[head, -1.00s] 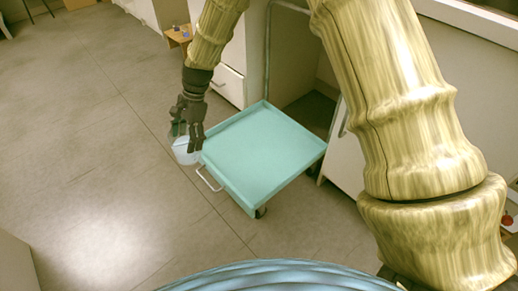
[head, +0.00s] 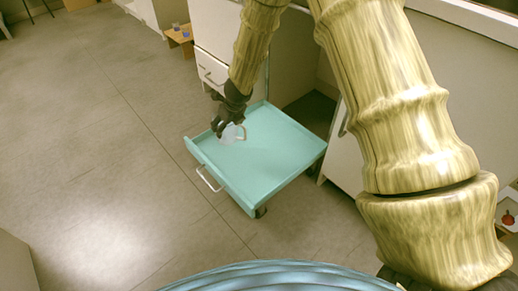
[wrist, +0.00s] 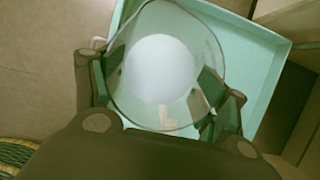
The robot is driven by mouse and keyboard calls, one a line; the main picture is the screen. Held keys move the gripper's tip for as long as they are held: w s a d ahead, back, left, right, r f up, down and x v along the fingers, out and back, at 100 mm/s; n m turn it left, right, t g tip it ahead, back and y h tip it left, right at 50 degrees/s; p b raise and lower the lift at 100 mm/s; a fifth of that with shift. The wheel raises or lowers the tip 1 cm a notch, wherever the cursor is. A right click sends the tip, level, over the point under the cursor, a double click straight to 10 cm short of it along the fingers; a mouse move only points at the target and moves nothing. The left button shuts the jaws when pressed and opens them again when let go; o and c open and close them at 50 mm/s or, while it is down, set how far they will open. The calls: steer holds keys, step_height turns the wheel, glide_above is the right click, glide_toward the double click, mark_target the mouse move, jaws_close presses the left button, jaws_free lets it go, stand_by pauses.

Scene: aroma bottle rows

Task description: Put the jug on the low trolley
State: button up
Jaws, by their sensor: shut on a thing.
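The jug (head: 231,134) is clear glass with a pale round area inside. My gripper (head: 222,122) is shut on it, and the jug shows over the left part of the low trolley's tray. The low trolley (head: 275,155) is turquoise with a raised rim and a metal handle at its near left. In the wrist view the jug (wrist: 160,70) sits between my two fingers (wrist: 160,95), with the trolley tray (wrist: 262,45) behind it. I cannot tell whether the jug's base touches the tray.
A white drawer cabinet (head: 212,68) stands behind the trolley, and a white unit (head: 350,165) stands close at its right. A small wooden stand (head: 181,42) with blue items is at the back. The floor (head: 90,150) to the left is clear.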

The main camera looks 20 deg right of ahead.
steer(key=s+d+f+m+h, duration=0.2)
steer(key=d+f+m, duration=0.15)
steer(key=d, duration=0.25)
steer(key=shift+m, duration=0.45)
steer(key=shift+w+f+b, duration=0.2)
steer(key=shift+f+b, duration=2.6)
steer(key=shift+f, duration=1.75)
steer(key=shift+f, duration=0.1)
steer(key=o, duration=1.4)
steer(key=p+v, duration=0.5)
steer(key=v, duration=0.7)
steer(key=shift+s, duration=0.1)
